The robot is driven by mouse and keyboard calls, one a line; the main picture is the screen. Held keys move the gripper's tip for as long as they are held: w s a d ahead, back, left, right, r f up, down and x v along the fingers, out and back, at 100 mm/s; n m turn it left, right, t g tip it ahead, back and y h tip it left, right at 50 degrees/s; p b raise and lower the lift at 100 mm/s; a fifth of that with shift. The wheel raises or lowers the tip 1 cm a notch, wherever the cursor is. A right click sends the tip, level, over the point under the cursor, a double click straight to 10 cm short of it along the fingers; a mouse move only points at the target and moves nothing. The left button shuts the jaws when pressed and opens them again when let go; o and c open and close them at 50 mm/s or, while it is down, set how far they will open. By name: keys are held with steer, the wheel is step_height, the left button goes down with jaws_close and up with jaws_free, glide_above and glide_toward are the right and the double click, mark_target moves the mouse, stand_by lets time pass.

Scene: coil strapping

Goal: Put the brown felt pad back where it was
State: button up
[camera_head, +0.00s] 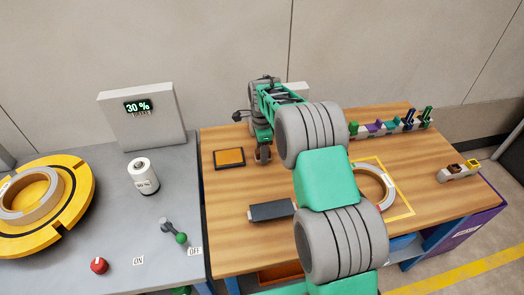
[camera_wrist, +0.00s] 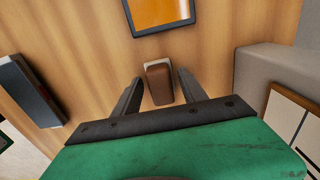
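The brown felt pad (camera_wrist: 160,84) is a small brown block with a pale strip at its far end. In the wrist view it lies between my two fingertips, with a narrow gap to each finger. My gripper (camera_wrist: 160,82) is open around it; whether the pad rests on the wood is hard to tell. In the head view my gripper (camera_head: 263,154) is low over the wooden table, right of the orange-faced tray. The pad is not distinguishable there.
The dark-framed orange tray (camera_head: 229,157) lies close by, also in the wrist view (camera_wrist: 160,12). A dark grey block (camera_head: 271,210) lies nearer. A pale holder (camera_head: 458,173) with brown and yellow pieces stands at right. My arm hides part of the ring (camera_head: 386,184) and the table (camera_head: 230,240).

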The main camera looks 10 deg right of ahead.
steer(key=s+r+n, duration=0.2)
steer(key=r, duration=0.6)
steer(key=s+r+n, duration=0.1)
steer(key=s+r, duration=0.2)
steer(key=r, duration=0.5)
steer(key=s+f+n+t, duration=0.1)
steer(key=s+f+n, duration=0.1)
steer(key=s+n, duration=0.5)
steer(key=s+f+n+t, duration=0.1)
steer(key=s+n, duration=0.7)
steer(key=s, duration=1)
steer(key=shift+s+f+t, duration=0.2)
steer(key=shift+f+t, duration=0.1)
steer(key=shift+f, duration=0.2)
